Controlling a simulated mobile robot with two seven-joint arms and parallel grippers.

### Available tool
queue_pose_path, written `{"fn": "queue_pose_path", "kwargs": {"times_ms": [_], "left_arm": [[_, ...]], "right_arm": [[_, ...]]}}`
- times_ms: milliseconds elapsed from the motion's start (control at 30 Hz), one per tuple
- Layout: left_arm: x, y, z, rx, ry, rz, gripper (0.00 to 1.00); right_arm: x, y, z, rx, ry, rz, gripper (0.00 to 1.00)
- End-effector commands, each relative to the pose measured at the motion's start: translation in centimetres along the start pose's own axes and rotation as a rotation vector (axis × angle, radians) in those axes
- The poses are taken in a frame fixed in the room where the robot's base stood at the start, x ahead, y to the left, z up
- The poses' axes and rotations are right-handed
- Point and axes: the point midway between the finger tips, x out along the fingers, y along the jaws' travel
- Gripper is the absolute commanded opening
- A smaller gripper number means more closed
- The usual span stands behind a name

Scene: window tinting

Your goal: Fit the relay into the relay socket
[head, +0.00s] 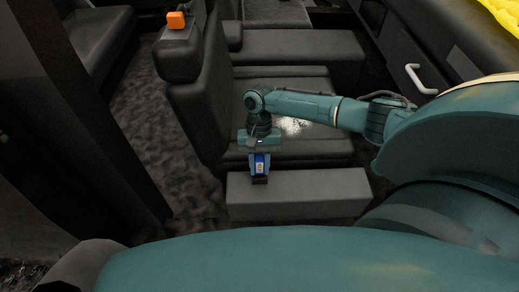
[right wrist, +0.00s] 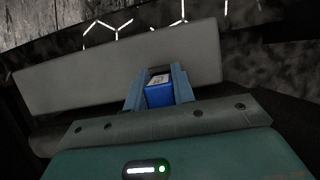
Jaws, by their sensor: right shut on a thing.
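The relay (head: 260,168) is a small blue block with a pale label. My right gripper (head: 260,175) is shut on it, pointing down at the left end of a long grey box. In the right wrist view the relay (right wrist: 159,96) sits between the two blue-grey fingers of the right gripper (right wrist: 159,84). A small dark piece (head: 260,180) shows at the relay's lower end; it may be the relay socket, but I cannot tell. Whether the relay touches it is also unclear. My left gripper is not in view.
The grey box (head: 318,194) lies in front of a dark seat (head: 290,84). A seat back (head: 196,105) rises left of my right gripper. An orange block (head: 176,20) sits at the upper left. A white handle (head: 420,79) is at the right. Dark carpet is open at the left.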

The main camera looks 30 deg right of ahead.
Motion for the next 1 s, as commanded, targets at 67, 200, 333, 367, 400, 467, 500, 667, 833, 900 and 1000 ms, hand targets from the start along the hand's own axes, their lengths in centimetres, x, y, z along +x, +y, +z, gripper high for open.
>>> {"fn": "queue_pose_path", "kwargs": {"times_ms": [67, 200, 333, 367, 400, 467, 500, 667, 833, 900, 1000], "left_arm": [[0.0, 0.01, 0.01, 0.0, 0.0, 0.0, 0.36], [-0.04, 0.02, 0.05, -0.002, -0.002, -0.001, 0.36], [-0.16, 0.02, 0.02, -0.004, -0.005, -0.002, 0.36], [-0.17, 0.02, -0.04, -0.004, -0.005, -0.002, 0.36], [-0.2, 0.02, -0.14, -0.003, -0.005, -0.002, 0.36], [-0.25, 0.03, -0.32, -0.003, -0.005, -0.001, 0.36], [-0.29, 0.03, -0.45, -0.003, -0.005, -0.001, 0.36], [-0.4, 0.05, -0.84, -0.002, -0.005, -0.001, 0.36], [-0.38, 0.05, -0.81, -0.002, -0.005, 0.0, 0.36], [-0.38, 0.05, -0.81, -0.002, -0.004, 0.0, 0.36], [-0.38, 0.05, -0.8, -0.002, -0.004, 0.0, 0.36]], "right_arm": [[-0.01, -0.02, 0.01, 0.0, 0.0, 0.0, 0.0], [-0.02, -0.03, 0.01, 0.0, 0.0, 0.0, 0.0], [-0.07, -0.04, 0.04, 0.0, 0.0, 0.0, 0.0], [-0.09, -0.04, 0.05, 0.0, 0.0, 0.0, 0.0], [-0.1, -0.05, 0.07, 0.0, -0.001, 0.0, 0.0], [-0.13, -0.07, 0.09, -0.001, -0.001, 0.0, 0.0], [-0.14, -0.08, 0.11, 0.0, -0.001, -0.001, 0.0], [-0.14, -0.08, 0.08, 0.001, -0.001, -0.001, 0.0], [-0.03, -0.06, 0.01, 0.0, 0.0, -0.001, 0.0], [-0.03, -0.06, 0.01, 0.0, 0.0, -0.001, 0.0], [-0.01, -0.06, 0.01, 0.0, 0.0, 0.0, 0.0]]}}
